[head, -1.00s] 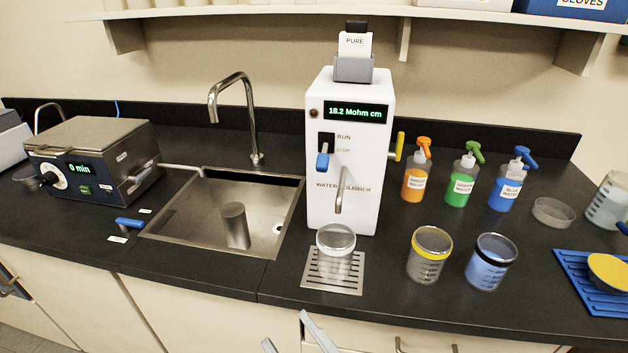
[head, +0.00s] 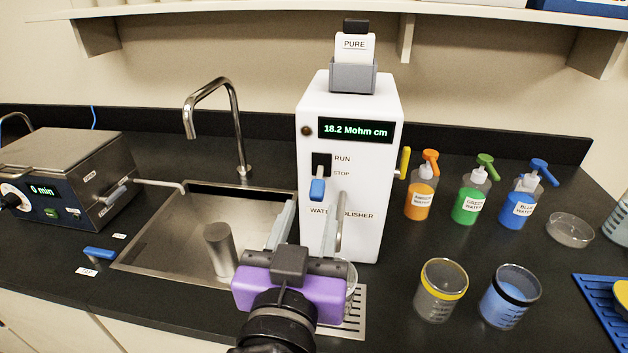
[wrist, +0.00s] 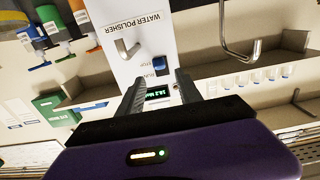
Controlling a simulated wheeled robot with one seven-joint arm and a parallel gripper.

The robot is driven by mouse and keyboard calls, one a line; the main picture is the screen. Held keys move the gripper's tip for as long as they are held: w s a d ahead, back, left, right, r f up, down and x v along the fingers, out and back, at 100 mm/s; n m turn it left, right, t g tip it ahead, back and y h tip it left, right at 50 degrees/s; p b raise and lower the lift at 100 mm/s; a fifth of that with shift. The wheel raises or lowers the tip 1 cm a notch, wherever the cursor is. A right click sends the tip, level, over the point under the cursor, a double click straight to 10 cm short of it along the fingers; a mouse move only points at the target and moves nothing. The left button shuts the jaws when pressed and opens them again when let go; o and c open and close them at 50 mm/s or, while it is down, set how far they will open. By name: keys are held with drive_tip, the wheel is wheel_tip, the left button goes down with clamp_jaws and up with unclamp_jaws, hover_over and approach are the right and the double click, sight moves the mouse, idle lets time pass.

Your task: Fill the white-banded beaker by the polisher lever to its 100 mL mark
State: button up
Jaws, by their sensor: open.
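The white water polisher (head: 375,170) reads 18.2 Mohm cm. Its blue lever (head: 317,190) points down, below the RUN and STOP labels; it also shows in the wrist view (wrist: 159,65). The metal spout (head: 340,222) hangs to its lower right and shows in the wrist view (wrist: 126,50). The white-banded beaker (head: 351,277) stands on the drip grate, mostly hidden behind my gripper; its water level cannot be seen. My gripper (head: 312,205) is open and empty in front of the polisher. In the wrist view its fingertips (wrist: 160,80) lie either side of the lever's line, apparently short of it.
The sink (head: 160,245) with its tall faucet (head: 240,130) lies left. A yellow-banded beaker (head: 440,290) and a black-banded beaker of blue liquid (head: 510,296) stand right of the grate (head: 355,318). Wash bottles (head: 470,195) stand behind them. A yellow handle (head: 404,162) juts from the polisher's right side.

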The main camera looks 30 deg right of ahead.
sight(317, 188)
drive_tip(key=p+x, duration=0.1)
drive_tip(key=x, duration=0.6)
drive_tip(key=shift+w+d, duration=0.25)
drive_tip(key=shift+w, duration=0.05)
clamp_jaws()
